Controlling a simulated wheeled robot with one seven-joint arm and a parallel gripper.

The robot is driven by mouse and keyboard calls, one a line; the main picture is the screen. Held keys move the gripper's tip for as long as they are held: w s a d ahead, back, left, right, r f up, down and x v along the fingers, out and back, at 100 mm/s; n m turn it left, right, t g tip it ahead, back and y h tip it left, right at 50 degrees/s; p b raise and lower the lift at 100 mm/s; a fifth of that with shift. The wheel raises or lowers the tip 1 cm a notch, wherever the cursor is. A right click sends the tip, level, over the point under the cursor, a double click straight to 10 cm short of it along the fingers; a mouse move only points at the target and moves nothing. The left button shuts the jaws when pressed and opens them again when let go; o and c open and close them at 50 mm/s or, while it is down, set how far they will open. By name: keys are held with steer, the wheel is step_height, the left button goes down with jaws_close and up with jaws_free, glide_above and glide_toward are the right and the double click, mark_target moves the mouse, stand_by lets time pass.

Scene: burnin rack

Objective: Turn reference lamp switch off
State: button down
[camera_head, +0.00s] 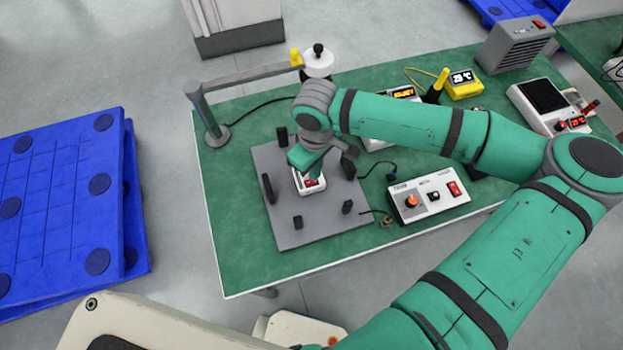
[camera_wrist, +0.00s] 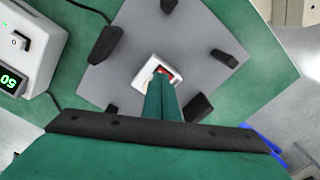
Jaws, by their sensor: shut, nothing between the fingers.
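A small white switch box (camera_head: 317,188) with a red rocker stands on a grey plate (camera_head: 285,232) on the green table. In the wrist view the switch box (camera_wrist: 145,73) shows past my fingertips, with part of its red rocker (camera_wrist: 166,70) visible. My gripper (camera_head: 311,174) is shut and empty, pointing down at the rocker. In the wrist view its fingertips (camera_wrist: 160,80) overlap the rocker's near side and hide part of it. I cannot tell whether they touch it or which way the rocker is tilted. No lamp label is readable.
Black posts (camera_head: 268,187) stand around the box on the plate. A white control box (camera_head: 428,197) with an orange knob and red switch is to the right. A grey post with a horizontal bar (camera_head: 245,77) stands behind. Instruments and cables fill the table's back right.

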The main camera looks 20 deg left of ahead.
steer(key=shift+r, duration=2.3)
